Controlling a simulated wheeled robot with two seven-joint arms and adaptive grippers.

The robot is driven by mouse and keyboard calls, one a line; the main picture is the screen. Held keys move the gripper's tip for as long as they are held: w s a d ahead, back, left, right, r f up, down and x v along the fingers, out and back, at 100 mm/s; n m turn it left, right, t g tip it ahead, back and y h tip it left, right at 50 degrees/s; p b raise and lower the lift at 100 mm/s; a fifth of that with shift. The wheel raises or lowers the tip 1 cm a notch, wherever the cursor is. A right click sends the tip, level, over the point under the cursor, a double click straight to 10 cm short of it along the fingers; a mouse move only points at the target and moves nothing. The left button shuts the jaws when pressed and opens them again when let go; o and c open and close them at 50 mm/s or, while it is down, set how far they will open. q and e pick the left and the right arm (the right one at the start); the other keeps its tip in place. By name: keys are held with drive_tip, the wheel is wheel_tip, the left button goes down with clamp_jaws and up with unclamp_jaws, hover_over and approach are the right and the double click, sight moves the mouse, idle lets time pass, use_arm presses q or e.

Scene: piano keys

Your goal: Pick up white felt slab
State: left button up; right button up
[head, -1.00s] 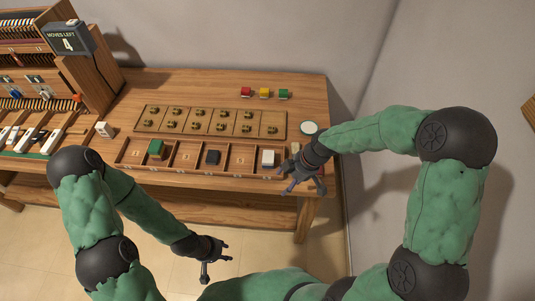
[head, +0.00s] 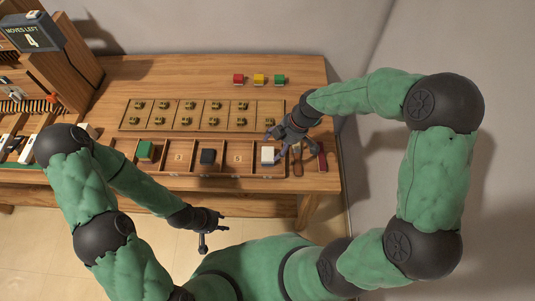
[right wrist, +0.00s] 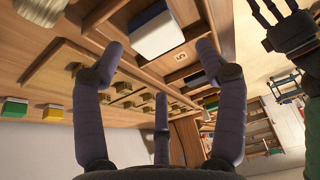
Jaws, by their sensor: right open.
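The white felt slab (head: 267,154) sits in the right part of the shallow wooden tray (head: 180,170) at the table's front. In the right wrist view, a white-topped block with a dark lower side (right wrist: 155,32) lies beyond the fingers, in a tray compartment. My right gripper (head: 293,147) is open and empty, just behind and to the right of the slab. Its spread fingers also show in the right wrist view (right wrist: 157,65), apart from the block. My left gripper (head: 213,229) hangs in front of the table, open and empty.
The tray also holds a green block (head: 145,150) and a dark block (head: 208,156). A panel with brass pieces (head: 200,105) lies behind it. Red (head: 239,78), yellow (head: 260,79) and green (head: 280,79) blocks stand farther back. A red-handled tool (head: 322,160) lies right of the tray.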

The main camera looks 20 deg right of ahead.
sight(271, 154)
drive_tip(key=shift+x, duration=1.2)
drive_tip(key=x, duration=0.2)
drive_tip(key=b+x, duration=0.1)
drive_tip(key=x, duration=0.1)
drive_tip(key=shift+w+d+f, duration=0.1)
drive_tip(key=shift+w+d, duration=0.05)
drive_tip(key=shift+d, duration=0.1)
drive_tip(key=c, duration=0.7)
